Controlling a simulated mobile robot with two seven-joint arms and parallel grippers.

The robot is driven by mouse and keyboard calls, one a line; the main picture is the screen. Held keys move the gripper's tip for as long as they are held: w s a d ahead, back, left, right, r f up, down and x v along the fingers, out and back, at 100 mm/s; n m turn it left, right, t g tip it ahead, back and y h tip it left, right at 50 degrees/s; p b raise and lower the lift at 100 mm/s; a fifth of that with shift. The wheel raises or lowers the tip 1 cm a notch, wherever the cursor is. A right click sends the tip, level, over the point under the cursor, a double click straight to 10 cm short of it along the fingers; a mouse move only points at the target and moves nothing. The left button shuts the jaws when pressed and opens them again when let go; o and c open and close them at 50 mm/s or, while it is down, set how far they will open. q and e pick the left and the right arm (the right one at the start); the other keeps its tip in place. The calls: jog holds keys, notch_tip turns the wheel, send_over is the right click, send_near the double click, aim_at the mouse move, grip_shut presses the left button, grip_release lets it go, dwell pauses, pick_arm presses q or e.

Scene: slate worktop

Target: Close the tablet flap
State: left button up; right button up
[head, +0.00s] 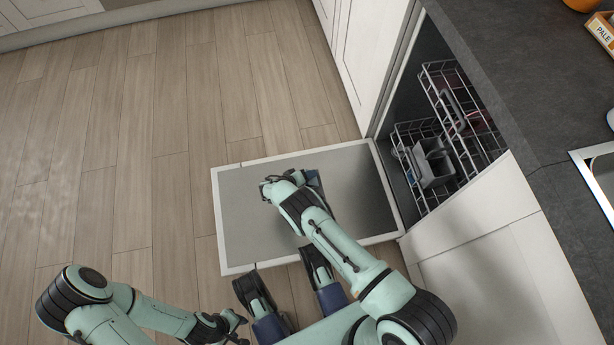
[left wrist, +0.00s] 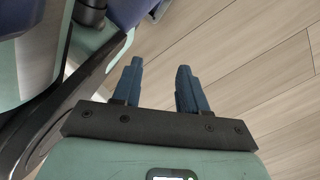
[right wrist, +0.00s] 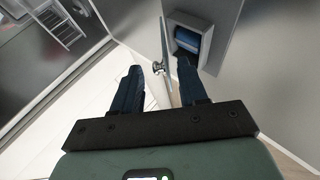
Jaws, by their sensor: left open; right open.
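The dishwasher door (head: 245,222) lies open and flat, its grey inner face up. In the right wrist view, a tablet compartment (right wrist: 207,50) in this face holds a blue tablet (right wrist: 186,40). Its flap (right wrist: 165,45) stands open as a thin plate beside the compartment. My right gripper (head: 272,187) is over the door, open; in its wrist view (right wrist: 157,85) the flap shows between the fingertips, and I cannot tell whether they touch. My left gripper (head: 238,320) is open and empty, low over the floor; its fingers show in the left wrist view (left wrist: 160,72).
The dishwasher's opening with wire racks (head: 460,115) and a grey cutlery basket (head: 430,165) is right of the door. The dark worktop (head: 520,75) and white cabinets (head: 480,240) bound the right side. The wooden floor (head: 130,130) to the left is clear.

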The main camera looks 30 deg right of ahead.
pick_arm(q)
jog(key=w+d+r+t+p, duration=0.1)
jog(key=w+r+t+p, duration=0.2)
jog(key=w, duration=0.5)
notch_tip(320, 180, up, 2)
jog(key=shift+m+p, duration=0.3)
jog(key=shift+p, duration=0.25)
pick_arm(e)
jog(key=v, duration=1.3)
